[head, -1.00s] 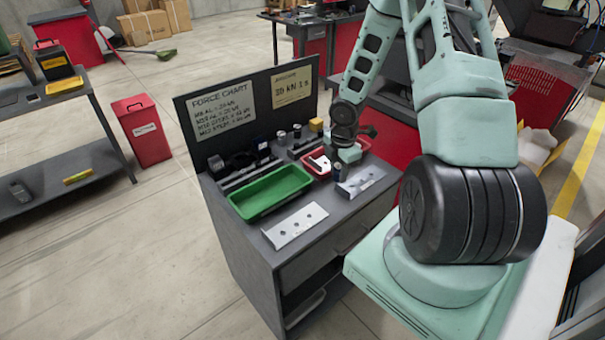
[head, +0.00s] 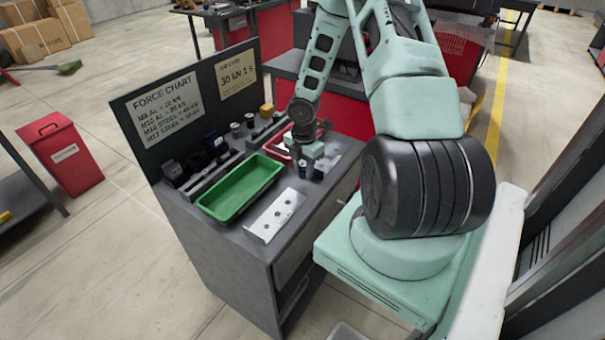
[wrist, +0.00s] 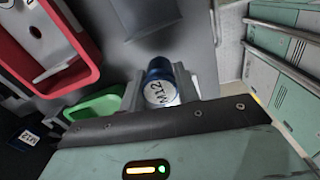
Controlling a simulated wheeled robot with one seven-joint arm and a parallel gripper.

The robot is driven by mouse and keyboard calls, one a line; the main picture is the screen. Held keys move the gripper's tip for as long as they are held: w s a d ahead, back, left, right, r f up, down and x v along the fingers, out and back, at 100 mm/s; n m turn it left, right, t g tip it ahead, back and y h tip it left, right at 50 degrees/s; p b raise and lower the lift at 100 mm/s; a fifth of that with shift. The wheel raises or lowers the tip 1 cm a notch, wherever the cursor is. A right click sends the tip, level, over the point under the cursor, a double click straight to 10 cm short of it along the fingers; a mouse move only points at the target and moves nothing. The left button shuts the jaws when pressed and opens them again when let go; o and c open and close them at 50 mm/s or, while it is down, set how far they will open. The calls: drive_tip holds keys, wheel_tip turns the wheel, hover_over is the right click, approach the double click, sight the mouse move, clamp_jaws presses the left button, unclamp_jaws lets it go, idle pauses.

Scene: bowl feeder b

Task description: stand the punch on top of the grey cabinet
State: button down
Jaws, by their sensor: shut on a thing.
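The punch (wrist: 160,85) has a dark blue top and a white band marked M12. In the wrist view it sits between the two fingers of my gripper (wrist: 163,92), which is shut on it. In the head view my gripper (head: 304,165) is over the right part of the grey cabinet's top, beside the red tray. The grey cabinet (head: 222,262) has a drawer front and a dark back board with charts. I cannot tell whether the punch's lower end touches the top.
A green tray (head: 207,212), a red tray (head: 272,150) and a metal plate with holes (head: 262,232) lie on the cabinet top. Small tools stand along the back. Another blue piece marked M12 (wrist: 27,138) shows in the wrist view. A red bin (head: 68,165) stands left.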

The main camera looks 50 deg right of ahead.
drive_tip(key=shift+f, duration=1.2)
drive_tip(key=shift+f, duration=0.2)
drive_tip(key=c, duration=1)
unclamp_jaws()
drive_tip(key=shift+c, duration=0.2)
